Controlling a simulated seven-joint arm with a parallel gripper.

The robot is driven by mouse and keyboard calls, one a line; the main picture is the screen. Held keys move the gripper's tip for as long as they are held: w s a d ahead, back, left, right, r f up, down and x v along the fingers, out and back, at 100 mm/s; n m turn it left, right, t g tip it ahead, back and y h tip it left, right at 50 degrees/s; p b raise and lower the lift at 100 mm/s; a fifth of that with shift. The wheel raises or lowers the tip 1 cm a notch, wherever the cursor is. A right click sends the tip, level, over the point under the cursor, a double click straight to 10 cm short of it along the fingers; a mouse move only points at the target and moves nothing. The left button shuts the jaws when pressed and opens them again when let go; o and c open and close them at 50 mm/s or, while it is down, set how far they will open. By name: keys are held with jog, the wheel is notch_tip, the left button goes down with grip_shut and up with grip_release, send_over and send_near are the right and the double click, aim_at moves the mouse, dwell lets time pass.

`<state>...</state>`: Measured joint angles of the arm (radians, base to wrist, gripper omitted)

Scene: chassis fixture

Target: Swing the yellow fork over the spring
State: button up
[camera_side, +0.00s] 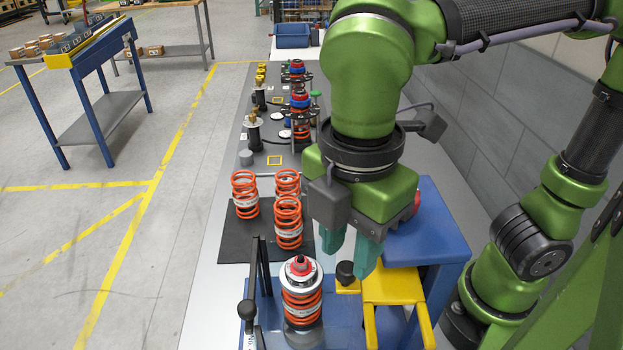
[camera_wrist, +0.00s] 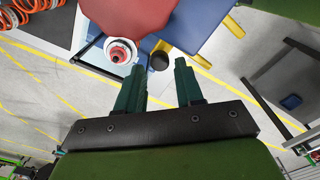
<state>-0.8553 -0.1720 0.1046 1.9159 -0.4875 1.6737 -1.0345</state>
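The yellow fork (camera_side: 392,287) sits on the right of the blue fixture, with its prongs toward the front, beside the spring. A black knob (camera_side: 345,272) is at its left end; the knob also shows in the wrist view (camera_wrist: 158,61). The orange spring (camera_side: 301,306) stands upright in the fixture under a silver cap with a red top (camera_side: 299,266). The cap also shows in the wrist view (camera_wrist: 119,54). My gripper (camera_side: 347,262) points down just above the knob. Its teal fingers are apart in the wrist view (camera_wrist: 159,68), with the knob seen between their tips.
Several loose orange springs (camera_side: 287,222) stand on a dark mat behind the fixture. A black-handled lever (camera_side: 246,310) stands left of the spring. A blue stand (camera_side: 428,245) is close on the right. Strut assemblies (camera_side: 299,105) line the bench farther back.

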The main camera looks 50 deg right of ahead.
aim_at(380, 277)
jog(key=shift+f, duration=1.3)
grip_shut()
